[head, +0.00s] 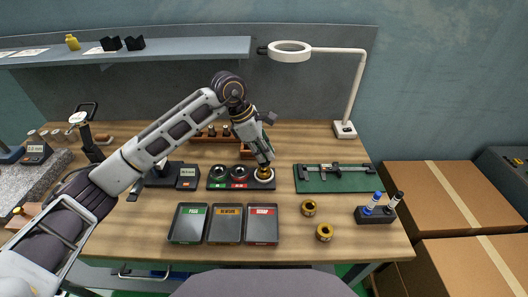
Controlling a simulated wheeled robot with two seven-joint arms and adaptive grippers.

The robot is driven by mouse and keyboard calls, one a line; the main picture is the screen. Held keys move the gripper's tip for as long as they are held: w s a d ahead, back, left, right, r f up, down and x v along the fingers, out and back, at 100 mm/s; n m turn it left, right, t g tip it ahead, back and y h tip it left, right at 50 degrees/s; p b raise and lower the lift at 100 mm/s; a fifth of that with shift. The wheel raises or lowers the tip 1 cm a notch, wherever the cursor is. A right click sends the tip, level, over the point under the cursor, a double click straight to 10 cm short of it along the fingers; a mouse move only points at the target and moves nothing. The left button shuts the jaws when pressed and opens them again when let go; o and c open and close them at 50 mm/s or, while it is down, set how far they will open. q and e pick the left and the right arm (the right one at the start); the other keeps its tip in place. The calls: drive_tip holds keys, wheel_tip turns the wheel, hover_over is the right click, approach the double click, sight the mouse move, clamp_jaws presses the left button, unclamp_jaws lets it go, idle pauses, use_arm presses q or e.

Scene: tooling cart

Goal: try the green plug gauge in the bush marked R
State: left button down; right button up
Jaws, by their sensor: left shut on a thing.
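My left gripper (264,160) comes in from the left and points down over the right end of a dark block (227,184) with a row of ring-shaped bushes. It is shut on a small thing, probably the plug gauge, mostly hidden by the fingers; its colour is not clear. The left bush (216,172) has a green label and the middle bush (239,173) a red one. The letters are too small to read. My right gripper is not in view.
Three trays with green (187,238), amber (224,239) and red labels (262,239) stand in front. Two brass rings (308,208) (324,232) lie right of them. A green mat (352,186) with a caliper, a pen stand (374,216) and a lamp (343,129) are on the right.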

use_arm(q)
drive_tip(key=shift+f+b, duration=0.15)
drive_tip(key=shift+b, duration=0.2)
idle(0.8)
idle(0.6)
drive_tip(key=shift+f, duration=0.15)
idle(0.7)
drive_tip(key=shift+f+b, duration=0.95)
drive_tip(key=shift+f, duration=0.05)
idle(4.4)
